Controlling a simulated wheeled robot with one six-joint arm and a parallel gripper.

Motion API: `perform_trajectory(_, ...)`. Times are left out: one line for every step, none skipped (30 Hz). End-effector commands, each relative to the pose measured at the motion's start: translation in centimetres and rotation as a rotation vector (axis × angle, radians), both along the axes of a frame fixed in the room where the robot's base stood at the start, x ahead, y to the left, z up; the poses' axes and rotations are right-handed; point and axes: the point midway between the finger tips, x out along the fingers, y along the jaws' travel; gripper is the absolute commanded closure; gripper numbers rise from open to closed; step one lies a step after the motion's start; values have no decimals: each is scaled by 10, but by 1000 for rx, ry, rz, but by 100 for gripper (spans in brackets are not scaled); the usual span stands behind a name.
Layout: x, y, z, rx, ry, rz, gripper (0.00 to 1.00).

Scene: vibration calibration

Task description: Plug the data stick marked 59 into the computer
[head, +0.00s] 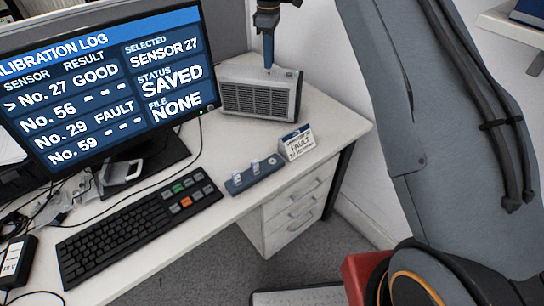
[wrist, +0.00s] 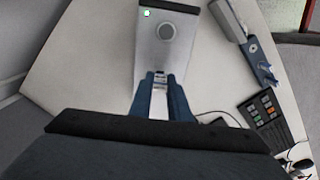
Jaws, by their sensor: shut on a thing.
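A grey box with a dark grille, which looks like the computer (head: 258,92), stands at the back right of the desk. Its pale top with a round dark fitting fills the upper middle of the wrist view (wrist: 150,60). My gripper (head: 268,62) points down at its top from above. In the wrist view my gripper (wrist: 160,85) is shut on a small pale data stick (wrist: 158,104). Its number cannot be read, and I cannot tell whether its tip touches the computer. A blue holder (head: 253,178) with two pale sticks upright stands at the desk's front edge.
A monitor (head: 105,75) at left lists No. 59 with dashes and shows "FILE NONE". A keyboard (head: 130,225) lies before it. A folded card reading "FAULT" (head: 297,144) stands beside the holder. Drawers (head: 295,212) are below. Desk to the computer's right is clear.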

Motion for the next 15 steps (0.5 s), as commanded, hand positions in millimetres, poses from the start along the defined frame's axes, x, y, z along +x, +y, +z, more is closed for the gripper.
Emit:
perform_trajectory(0,0,0,0,0,0,100)
perform_trajectory(0,0,0,0,0,0,100)
perform_trajectory(0,0,0,0,0,0,100)
perform_trajectory(0,0,0,0,0,0,100)
perform_trajectory(0,0,0,0,0,0,100)
perform_trajectory(0,0,0,0,0,0,100)
perform_trajectory(0,0,-1,0,0,0,100)
perform_trajectory(0,0,-1,0,0,0,100)
perform_trajectory(0,0,-2,0,0,0,100)
perform_trajectory(0,0,-3,0,0,0,100)
perform_trajectory(0,0,-4,0,0,0,100)
perform_trajectory(0,0,-5,0,0,0,100)
perform_trajectory(0,0,-5,0,0,0,100)
perform_trajectory(0,0,-6,0,0,0,100)
perform_trajectory(0,0,-7,0,0,0,100)
